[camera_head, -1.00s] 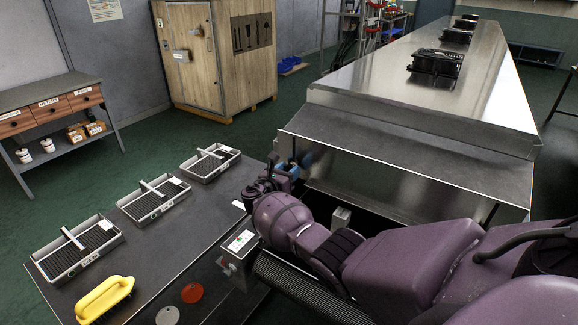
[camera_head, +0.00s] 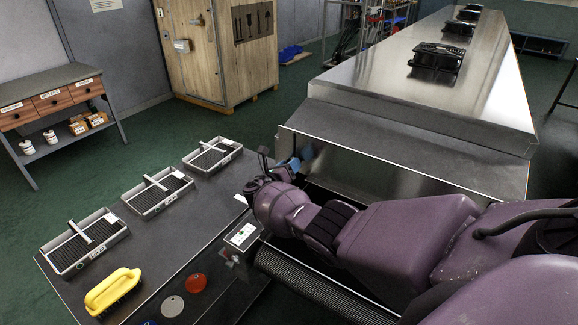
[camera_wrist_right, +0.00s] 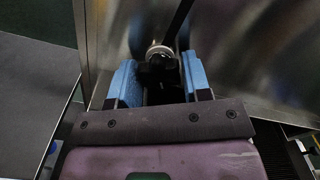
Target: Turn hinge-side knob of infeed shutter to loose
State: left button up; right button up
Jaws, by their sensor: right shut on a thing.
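My right gripper (camera_head: 293,163) is at the near left corner of the steel dryer's infeed end. In the right wrist view its two blue fingers (camera_wrist_right: 160,84) stand on either side of a dark knob (camera_wrist_right: 157,70) with a bright metal collar (camera_wrist_right: 159,50), and it is shut on that knob. A thin dark bar runs up and right from the collar. The steel panel (camera_wrist_right: 250,55) lies behind, and I cannot tell exactly where the shutter's edges are. The knob is hidden in the head view by my wrist. My left gripper is in neither view.
A dark table (camera_head: 180,235) at lower left holds several black-ribbed trays (camera_head: 85,243), a yellow-handled brush (camera_head: 113,291) and red (camera_head: 197,283) and grey discs. A small control box (camera_head: 242,237) and a conveyor belt (camera_head: 318,287) lie close below my right arm.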

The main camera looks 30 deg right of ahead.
jog(key=o, duration=0.9)
jog(key=shift+d, duration=0.1)
jog(key=p+v, duration=0.2)
jog(key=v, duration=0.9)
